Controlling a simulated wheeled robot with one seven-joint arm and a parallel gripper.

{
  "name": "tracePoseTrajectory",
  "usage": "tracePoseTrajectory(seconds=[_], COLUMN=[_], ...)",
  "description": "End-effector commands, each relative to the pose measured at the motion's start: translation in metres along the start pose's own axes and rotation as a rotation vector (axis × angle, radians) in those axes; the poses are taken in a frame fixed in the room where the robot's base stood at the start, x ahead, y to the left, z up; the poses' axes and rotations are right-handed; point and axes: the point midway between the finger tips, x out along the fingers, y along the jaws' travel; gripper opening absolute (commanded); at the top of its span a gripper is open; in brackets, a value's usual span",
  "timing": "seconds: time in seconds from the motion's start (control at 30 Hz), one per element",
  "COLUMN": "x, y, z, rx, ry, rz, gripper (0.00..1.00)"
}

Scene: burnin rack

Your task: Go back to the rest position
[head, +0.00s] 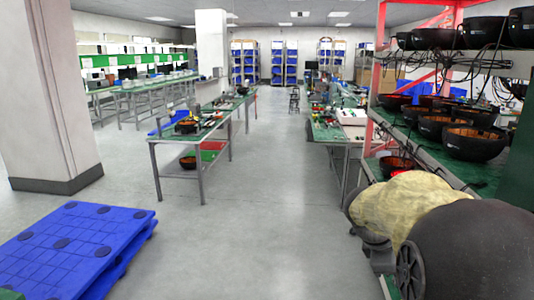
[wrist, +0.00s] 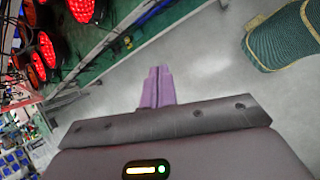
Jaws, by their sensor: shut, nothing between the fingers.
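My gripper (wrist: 157,72) shows in the wrist view as two purple fingers close together, shut with nothing between them. Grey floor lies behind the fingertips. In the head view my arm fills the lower right corner, and the fingers cannot be seen there. The burn-in rack (head: 455,172) stands on the right in the head view, with several black bowl-shaped units (head: 473,141) on its shelves. In the wrist view several units with glowing red lights (wrist: 82,8) are at the upper left, apart from the fingers.
A blue pallet (head: 75,245) lies on the floor at the lower left, near a white pillar (head: 45,90). A green-topped table (head: 195,130) stands ahead, left of centre. Another cluttered bench (head: 335,125) stands right of centre. The floor aisle (head: 265,180) between them is clear.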

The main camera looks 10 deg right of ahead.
Motion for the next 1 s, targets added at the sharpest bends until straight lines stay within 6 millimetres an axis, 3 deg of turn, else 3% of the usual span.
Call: tracePoseTrajectory(seconds=[0.03, 0.2, 0.33, 0.5, 1.0], x=[0.004, 0.009, 0.006, 0.004, 0.004], y=[-0.021, -0.091, -0.143, -0.186, -0.193], z=[-0.025, -0.098, -0.136, -0.157, -0.161], rx=[0.074, 0.409, 0.692, 0.963, 1.022], ry=[0.073, 0.286, 0.383, 0.42, 0.424], rz=[-0.025, -0.154, -0.287, -0.409, -0.432], gripper=[0.0, 0.0, 0.0, 0.0, 0.0])
